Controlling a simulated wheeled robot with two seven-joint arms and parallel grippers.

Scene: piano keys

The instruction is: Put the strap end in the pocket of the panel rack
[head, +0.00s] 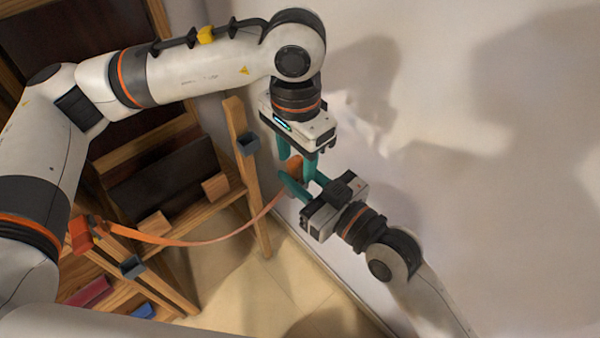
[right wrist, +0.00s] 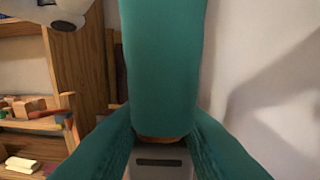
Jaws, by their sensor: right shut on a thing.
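The orange strap (head: 190,241) runs in a sagging curve from an orange-red mount (head: 80,235) at the rack's left to my grippers. Its brown-orange end (head: 297,168) is between the teal fingers of my right gripper (head: 302,184), which is shut on it; only a sliver (right wrist: 158,138) shows in the right wrist view. My left gripper (head: 297,156) points down over the same end; a large teal finger (right wrist: 160,65) of it hides the middle of the wrist view. Whether it grips is unclear. The wooden panel rack (head: 236,125) carries dark grey pockets (head: 247,143) and (head: 132,266).
A pale wall (head: 450,130) stands close behind and right of my grippers. Dark panels (head: 165,180) and wooden blocks (head: 155,223) are on the rack. Pink and blue pieces lie lower left. Bare floor (head: 240,285) shows in front of the rack.

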